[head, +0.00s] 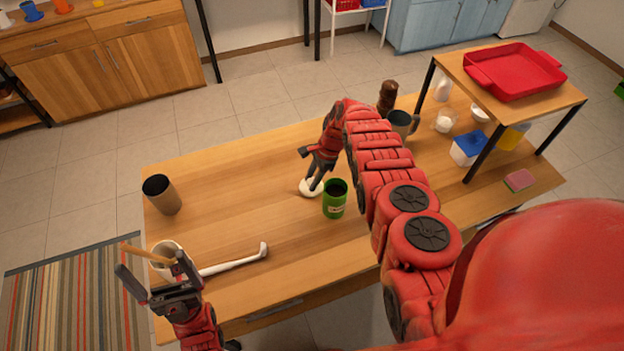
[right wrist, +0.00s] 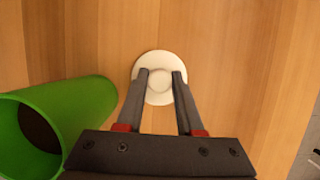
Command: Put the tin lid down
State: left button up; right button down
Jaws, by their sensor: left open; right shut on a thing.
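The white, round tin lid (head: 306,188) is at the middle of the wooden table, just left of the green tin (head: 334,200). In the right wrist view the lid (right wrist: 158,66) sits between the fingertips of my right gripper (right wrist: 160,80), which is shut on its raised centre. Whether the lid touches the table or is just above it I cannot tell. The green tin (right wrist: 75,118) stands upright with an open, dark top, close beside the gripper. My left gripper (head: 160,282) is open and empty, near the table's front left.
A white mug (head: 165,262) with a wooden stick stands by my left gripper, with a white ladle-like tool (head: 235,259) beside it. A dark-topped brown cup (head: 161,195) stands at the left. A raised shelf with a red tray (head: 513,72) covers the right end. The table's centre left is clear.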

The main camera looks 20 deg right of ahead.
jog(key=shift+f+b, duration=0.4)
jog(key=shift+f, duration=0.05)
jog(key=c, duration=0.5)
grip_release()
jog(key=shift+r, duration=0.1)
jog(key=shift+c, duration=0.2)
jog(key=shift+r, duration=0.1)
jog(key=shift+d+r+p, duration=0.1)
jog(key=shift+r+p, duration=0.45)
jog(key=shift+p, duration=0.15)
jog(key=b+v, duration=0.2)
jog(key=v, duration=0.9)
jog(key=shift+r+b, duration=0.2)
jog(key=shift+b, duration=0.15)
jog(key=shift+d, duration=0.15)
